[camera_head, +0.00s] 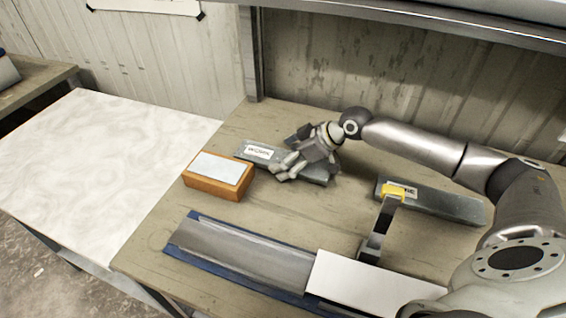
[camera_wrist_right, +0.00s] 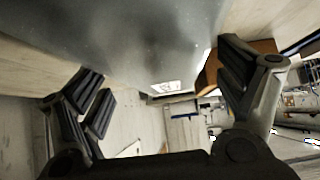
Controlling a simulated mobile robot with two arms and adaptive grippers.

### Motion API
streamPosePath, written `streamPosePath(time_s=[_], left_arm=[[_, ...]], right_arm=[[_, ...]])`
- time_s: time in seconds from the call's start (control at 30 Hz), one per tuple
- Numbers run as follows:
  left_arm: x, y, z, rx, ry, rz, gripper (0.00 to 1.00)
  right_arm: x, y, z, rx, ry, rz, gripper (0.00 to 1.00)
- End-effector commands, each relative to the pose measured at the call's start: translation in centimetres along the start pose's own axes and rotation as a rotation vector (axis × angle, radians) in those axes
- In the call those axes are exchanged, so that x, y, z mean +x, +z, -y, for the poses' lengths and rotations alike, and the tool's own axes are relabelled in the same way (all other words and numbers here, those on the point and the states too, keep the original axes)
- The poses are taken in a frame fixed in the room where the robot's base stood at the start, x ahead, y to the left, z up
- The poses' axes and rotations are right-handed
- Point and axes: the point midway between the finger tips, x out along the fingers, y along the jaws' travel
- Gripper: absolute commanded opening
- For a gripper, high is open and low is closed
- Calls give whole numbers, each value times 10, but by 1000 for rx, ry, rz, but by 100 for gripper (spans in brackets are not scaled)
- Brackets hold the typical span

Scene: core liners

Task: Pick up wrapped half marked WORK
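The wrapped half marked WORK (camera_head: 258,152) is a long grey piece with a white label at its left end. It lies on the wooden bench behind the orange block. My right gripper (camera_head: 288,167) is over its middle and right part and hides some of it. In the right wrist view a grey surface, likely this half (camera_wrist_right: 150,40), fills the top, with a white label at its far end. The fingers of my right gripper (camera_wrist_right: 165,90) stand wide apart there, the right finger close to the grey edge. My left gripper is not in view.
An orange block with a pale top (camera_head: 218,174) lies just in front. A second grey labelled piece (camera_head: 440,202) lies right, beside a yellow-tipped tool (camera_head: 376,235). A grey liner on blue (camera_head: 240,254) and white sheet (camera_head: 365,287) lie in front. A white table (camera_head: 90,165) stands left.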

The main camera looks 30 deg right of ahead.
Motion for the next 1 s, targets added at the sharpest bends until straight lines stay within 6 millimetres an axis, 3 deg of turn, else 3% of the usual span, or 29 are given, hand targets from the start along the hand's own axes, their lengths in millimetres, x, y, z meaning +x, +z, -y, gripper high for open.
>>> streamPosePath(time_s=[0.07,0.6,1.0], left_arm=[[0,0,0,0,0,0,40],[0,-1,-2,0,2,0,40],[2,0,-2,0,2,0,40]], right_arm=[[0,0,0,0,0,0,76],[-2,-4,-1,-1,3,-8,9],[-6,-8,-1,-3,3,-9,9]])
